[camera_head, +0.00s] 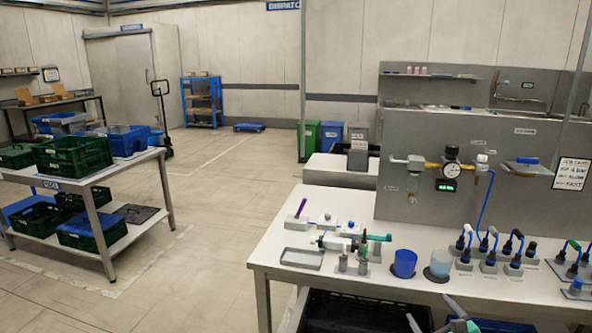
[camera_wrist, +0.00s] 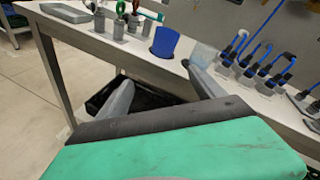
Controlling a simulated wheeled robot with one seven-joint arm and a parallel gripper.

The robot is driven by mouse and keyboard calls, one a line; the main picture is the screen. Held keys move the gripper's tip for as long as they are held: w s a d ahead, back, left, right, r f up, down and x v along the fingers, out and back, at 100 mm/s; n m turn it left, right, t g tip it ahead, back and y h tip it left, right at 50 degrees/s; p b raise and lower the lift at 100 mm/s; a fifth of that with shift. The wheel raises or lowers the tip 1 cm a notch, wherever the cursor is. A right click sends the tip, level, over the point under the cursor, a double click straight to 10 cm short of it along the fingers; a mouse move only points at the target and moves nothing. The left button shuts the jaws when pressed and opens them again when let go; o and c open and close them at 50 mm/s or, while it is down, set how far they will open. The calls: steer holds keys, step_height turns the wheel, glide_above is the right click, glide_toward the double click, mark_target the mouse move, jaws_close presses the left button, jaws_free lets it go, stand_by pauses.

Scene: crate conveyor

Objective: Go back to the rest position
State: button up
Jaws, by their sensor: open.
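My gripper (camera_head: 430,309) shows at the bottom edge of the head view, in front of the workbench (camera_head: 270,247). In the wrist view my gripper (camera_wrist: 160,80) has its two grey fingers spread wide apart with nothing between them. Its green and black body fills the lower part of that view. The fingers point toward the bench's front edge, near a blue cup (camera_wrist: 165,41) and a clear cup (camera_wrist: 203,56). Both cups stand upright on the bench; in the head view the blue cup (camera_head: 404,264) is left of the clear cup (camera_head: 440,263).
Small fittings and a grey tray (camera_head: 302,258) lie on the bench's left part. Several blue-hosed connectors (camera_head: 490,250) stand at the right. A panel with a gauge (camera_head: 451,151) rises behind. A dark crate (camera_head: 345,312) sits under the bench. Open floor (camera_head: 200,270) lies left, before a crate table (camera_head: 130,165).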

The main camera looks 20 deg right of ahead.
steer(key=w+a+n+g+y+p, duration=0.2)
steer(key=a+n+g+y, duration=0.1)
steer(key=a+n, duration=0.55)
steer(key=w+a+n+g+y+p, duration=0.1)
steer(key=w+a+n+g+y, duration=0.15)
steer(key=a+n, duration=0.6)
steer(key=s+a+r+n+g+p, duration=0.2)
steer(key=s+a+r+n+g, duration=0.1)
steer(key=s+a+n, duration=0.2)
steer(key=s+a+r+n+g+h+p, duration=0.1)
steer(key=s+a+n, duration=0.4)
steer(key=a+n, duration=0.5)
step_height(320, 180, up, 2)
steer(key=shift+s+g+p, duration=0.35)
steer(key=shift+g+p, duration=0.25)
steer(key=shift+g, duration=0.35)
